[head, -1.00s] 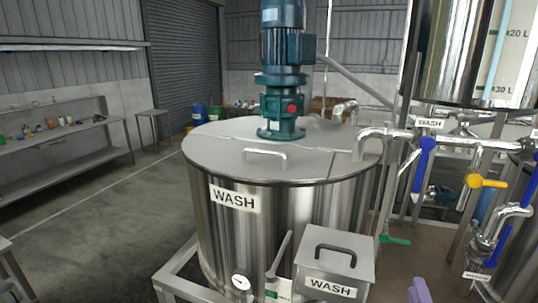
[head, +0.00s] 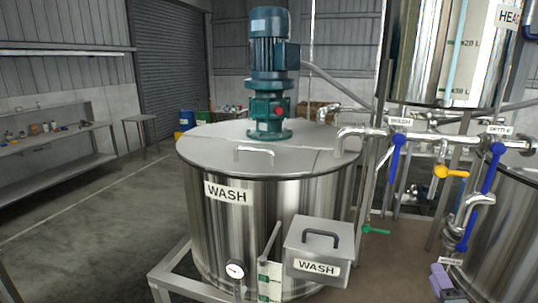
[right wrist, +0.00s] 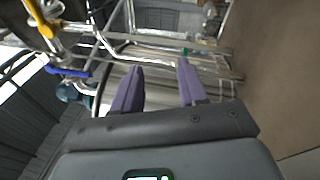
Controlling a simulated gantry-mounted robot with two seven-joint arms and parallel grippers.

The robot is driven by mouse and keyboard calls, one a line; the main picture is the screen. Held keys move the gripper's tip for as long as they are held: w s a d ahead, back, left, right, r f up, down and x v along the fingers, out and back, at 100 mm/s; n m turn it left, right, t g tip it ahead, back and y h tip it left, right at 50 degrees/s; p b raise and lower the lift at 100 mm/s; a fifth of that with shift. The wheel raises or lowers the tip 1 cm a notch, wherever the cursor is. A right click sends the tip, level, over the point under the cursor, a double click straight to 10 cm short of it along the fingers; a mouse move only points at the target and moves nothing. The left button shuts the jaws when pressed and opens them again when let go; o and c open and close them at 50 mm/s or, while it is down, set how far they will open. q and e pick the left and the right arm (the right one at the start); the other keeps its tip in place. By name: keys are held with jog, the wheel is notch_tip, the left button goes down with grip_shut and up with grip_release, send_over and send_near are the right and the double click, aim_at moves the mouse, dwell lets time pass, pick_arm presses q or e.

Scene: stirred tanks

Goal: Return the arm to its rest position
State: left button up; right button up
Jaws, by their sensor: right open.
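My right gripper (head: 447,280) shows at the lower right edge of the head view, as purple fingers partly cut off by the frame. In the right wrist view its two purple fingers (right wrist: 158,82) stand apart with nothing between them, so it is open and empty. It is to the right of the box labelled WASH (head: 316,248), apart from it in the picture. My left gripper is not in view.
A steel WASH tank (head: 275,215) with a blue-green motor (head: 268,75) fills the middle. Pipes with blue valve handles (head: 397,158), a yellow handle (head: 452,172) and a green handle (head: 376,230) stand at right. Floor (head: 80,210) at left is clear.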

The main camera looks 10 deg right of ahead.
jog(key=s+a+f+m+g, duration=0.3)
jog(key=s+a+f+g, duration=0.25)
jog(key=f, duration=0.45)
jog(key=s+a+f+m+g, duration=0.2)
jog(key=s+a+f+g, duration=0.1)
jog(key=s, duration=0.6)
jog(key=s+a+f+m+g, duration=0.2)
jog(key=s+f+m+g, duration=0.1)
jog(key=s, duration=0.5)
jog(key=s+a+f+m+g, duration=0.2)
jog(key=s+a+f+g, duration=0.1)
jog(key=s, duration=0.6)
jog(key=s+a+f+m+g+y, duration=0.1)
jog(key=a+f+m+y, duration=0.15)
jog(key=a, duration=0.45)
jog(key=a+f+m+y, duration=0.1)
jog(key=a+m+y, duration=0.25)
jog(key=a, duration=0.35)
pick_arm(q)
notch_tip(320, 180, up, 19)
jog(key=p, duration=1.9)
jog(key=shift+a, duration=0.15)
pick_arm(e)
notch_tip(320, 180, up, 19)
jog(key=h, duration=0.1)
jog(key=shift+s+a, duration=0.25)
jog(key=shift+a, duration=0.1)
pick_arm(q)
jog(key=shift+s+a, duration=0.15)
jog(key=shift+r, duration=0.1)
